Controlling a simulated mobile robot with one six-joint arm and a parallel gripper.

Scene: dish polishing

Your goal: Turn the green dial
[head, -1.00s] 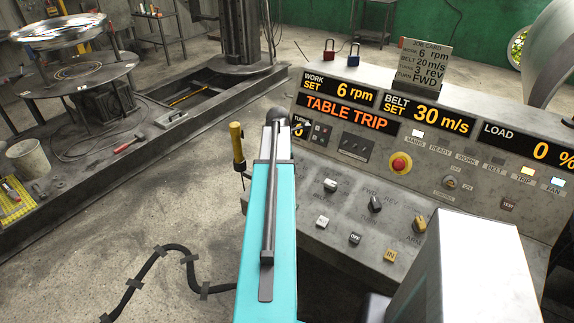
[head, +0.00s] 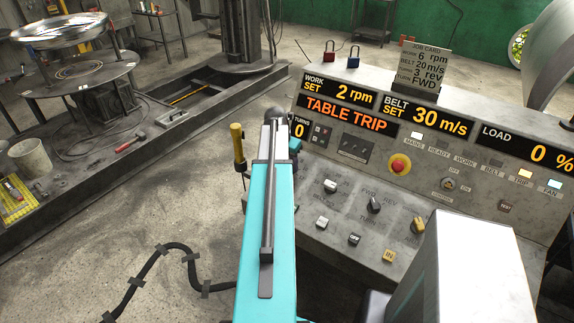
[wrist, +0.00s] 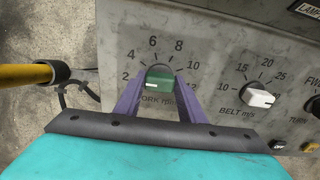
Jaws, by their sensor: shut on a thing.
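The green dial (wrist: 159,77), marked WORK rpm, sits on the grey panel inside a printed scale from 2 to 12. My gripper (wrist: 158,88) has its two purple fingers shut on the dial, one on each side. A short white mark shows on the dial's face toward the left. In the head view my arm hides the dial and the gripper. The WORK SET display (head: 338,94) reads 2 rpm. The job card (head: 427,68) lists work 6 rpm, belt 20 m/s, 3 rev, FWD.
A white-faced belt dial (wrist: 257,96) is to the right of the green one. The BELT SET display (head: 427,116) reads 30 m/s. The red display (head: 346,117) reads TABLE TRIP. A red emergency button (head: 399,164) sits mid-panel. A yellow handle (wrist: 26,75) stands beyond the panel's left edge.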

